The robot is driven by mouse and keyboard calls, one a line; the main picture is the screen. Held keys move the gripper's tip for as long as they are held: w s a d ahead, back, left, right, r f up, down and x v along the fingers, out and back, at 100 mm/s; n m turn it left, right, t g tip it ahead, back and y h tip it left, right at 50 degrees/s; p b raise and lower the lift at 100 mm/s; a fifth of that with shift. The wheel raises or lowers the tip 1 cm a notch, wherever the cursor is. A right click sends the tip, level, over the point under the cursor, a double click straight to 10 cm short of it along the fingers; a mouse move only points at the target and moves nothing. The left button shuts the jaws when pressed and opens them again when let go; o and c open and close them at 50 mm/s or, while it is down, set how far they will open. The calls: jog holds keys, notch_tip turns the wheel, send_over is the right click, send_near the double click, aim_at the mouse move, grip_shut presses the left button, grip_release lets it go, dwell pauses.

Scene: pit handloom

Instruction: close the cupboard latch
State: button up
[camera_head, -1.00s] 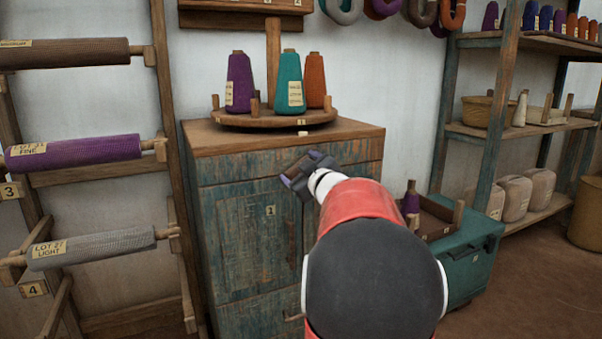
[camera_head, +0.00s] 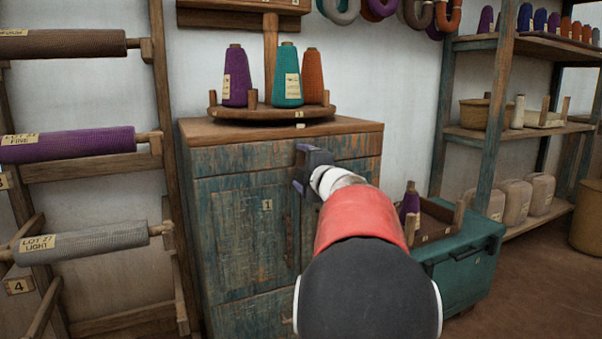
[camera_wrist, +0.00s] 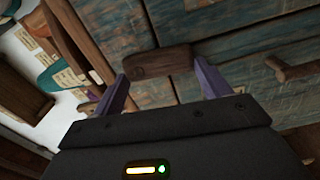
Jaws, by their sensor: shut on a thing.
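The cupboard (camera_head: 225,205) has worn blue-green wooden doors and a brown top, and it stands against the wall in the head view. My gripper (camera_head: 308,170) is at its upper front, near the line between the doors and the drawers. In the wrist view my gripper (camera_wrist: 161,72) has its purple fingers at the two ends of the latch (camera_wrist: 157,62), a short brown wooden bar. The fingers are shut on it. The bar lies across the wrist picture, roughly crosswise to the cupboard's top edge. The latch is hidden behind my gripper in the head view.
A round stand (camera_head: 270,113) with purple, teal and orange cones is on the cupboard top. A rack of rolls (camera_head: 80,145) stands left. A teal chest (camera_head: 468,262) with a wooden tray is close on the right, before shelves (camera_head: 545,137). A door handle (camera_wrist: 292,70) sticks out near the latch.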

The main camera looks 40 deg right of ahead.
jog(key=shift+d+f+n, duration=0.1)
jog(key=shift+f+n, duration=0.05)
jog(key=shift+n, duration=0.45)
jog(key=o, duration=1)
jog(key=v, duration=0.8)
jog(key=shift+d, duration=0.1)
